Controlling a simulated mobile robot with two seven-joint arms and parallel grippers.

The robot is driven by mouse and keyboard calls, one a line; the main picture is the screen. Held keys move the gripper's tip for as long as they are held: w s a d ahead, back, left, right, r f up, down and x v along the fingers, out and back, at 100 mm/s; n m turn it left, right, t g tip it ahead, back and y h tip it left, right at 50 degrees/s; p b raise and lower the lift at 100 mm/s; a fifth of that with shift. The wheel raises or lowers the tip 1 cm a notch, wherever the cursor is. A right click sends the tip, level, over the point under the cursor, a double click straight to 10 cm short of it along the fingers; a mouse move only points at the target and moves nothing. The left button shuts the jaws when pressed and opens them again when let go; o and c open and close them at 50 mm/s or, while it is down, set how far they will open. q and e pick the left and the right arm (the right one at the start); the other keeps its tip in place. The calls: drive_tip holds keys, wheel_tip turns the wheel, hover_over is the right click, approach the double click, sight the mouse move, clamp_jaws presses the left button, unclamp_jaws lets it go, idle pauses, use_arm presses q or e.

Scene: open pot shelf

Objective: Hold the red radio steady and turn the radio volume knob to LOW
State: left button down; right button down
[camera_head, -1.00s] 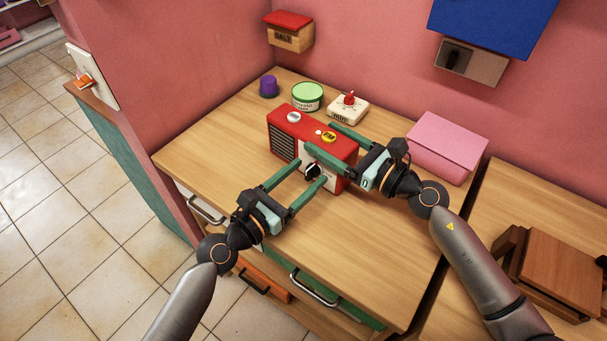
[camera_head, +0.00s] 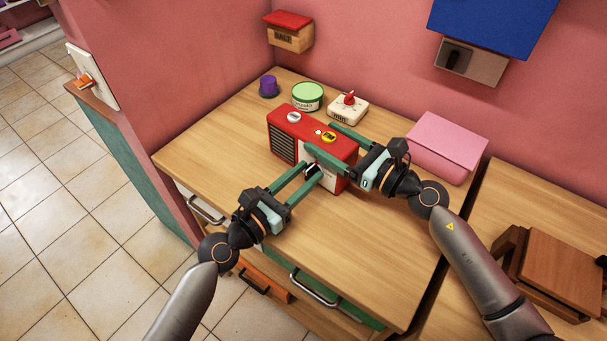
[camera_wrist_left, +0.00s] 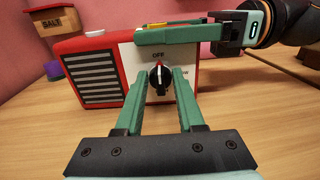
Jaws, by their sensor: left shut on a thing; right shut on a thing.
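The red radio (camera_head: 285,118) stands upright on the wooden counter, with a dark grille on its left and a white panel on its right. It also shows in the left wrist view (camera_wrist_left: 70,48). My right gripper (camera_head: 323,141) is shut on the radio's right part, one finger in front and one behind. My left gripper (camera_head: 310,172) is shut on the black volume knob (camera_wrist_left: 159,76), its fingers on either side. The knob's red mark points up at the word OFF in the left wrist view. A label at the panel's right is partly hidden by a finger.
A purple-topped jar (camera_head: 268,87), a green-lidded tub (camera_head: 307,96) and a white timer with a red knob (camera_head: 348,108) stand behind the radio. A pink box (camera_head: 447,146) is at right. The counter's front left is clear.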

use_arm(q)
drive_tip(key=shift+m, duration=0.3)
drive_tip(key=m, duration=0.3)
drive_tip(key=shift+m, duration=0.3)
drive_tip(key=m, duration=0.4)
drive_tip(key=shift+s+d+f+m, duration=0.1)
drive_tip(key=shift+m, duration=0.2)
drive_tip(key=m, duration=0.4)
drive_tip(key=shift+f, duration=0.1)
drive_tip(key=m, duration=0.4)
drive_tip(key=shift+f+m, duration=0.1)
drive_tip(key=shift+m, duration=0.5)
drive_tip(key=c, duration=0.5)
unclamp_jaws()
drive_tip(key=shift+s+d, duration=0.1)
